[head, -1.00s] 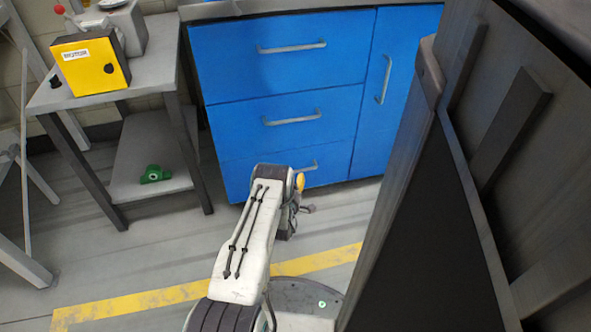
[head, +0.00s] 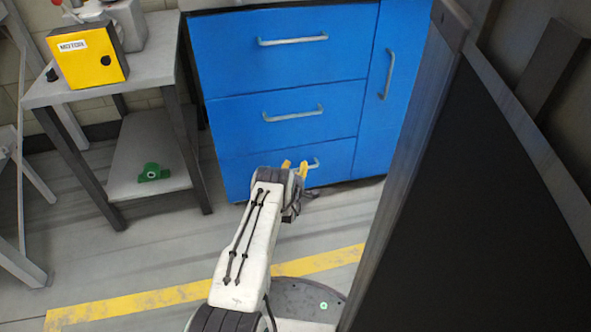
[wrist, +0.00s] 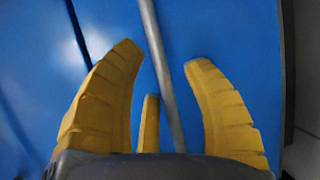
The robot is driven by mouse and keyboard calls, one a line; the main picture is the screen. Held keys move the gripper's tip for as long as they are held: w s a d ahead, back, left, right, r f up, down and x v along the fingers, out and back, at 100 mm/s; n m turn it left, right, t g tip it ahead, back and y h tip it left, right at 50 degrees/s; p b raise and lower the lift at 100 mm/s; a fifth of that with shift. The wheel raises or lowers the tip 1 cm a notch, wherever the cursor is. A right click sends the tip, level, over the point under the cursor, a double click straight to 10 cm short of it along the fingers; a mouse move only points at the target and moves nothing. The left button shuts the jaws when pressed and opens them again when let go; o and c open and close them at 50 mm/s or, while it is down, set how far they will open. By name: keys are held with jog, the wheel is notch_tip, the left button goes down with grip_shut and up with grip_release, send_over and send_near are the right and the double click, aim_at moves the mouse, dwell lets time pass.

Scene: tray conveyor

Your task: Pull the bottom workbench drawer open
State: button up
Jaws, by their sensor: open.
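The blue workbench (head: 285,95) has a stack of drawers, and all of them are shut. The bottom drawer (head: 338,160) has a grey bar handle (head: 314,163), partly hidden behind my gripper. My gripper (head: 295,166) is at this handle, low in front of the drawer face. In the wrist view, its yellow fingers (wrist: 166,75) are open and spread apart. The handle bar (wrist: 158,62) runs between them without being clamped. I cannot tell whether any finger touches it. The blue drawer face (wrist: 235,45) fills most of the background.
A large dark panel (head: 460,190) rises close on the right. A grey side table (head: 150,72) with a yellow motor box (head: 85,60) stands left of the workbench; a green part (head: 153,173) lies on its lower shelf. The floor before the drawers is clear, with a yellow stripe (head: 130,304).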

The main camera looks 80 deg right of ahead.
grip_shut()
dwell(0.3)
jog(key=shift+a, duration=0.15)
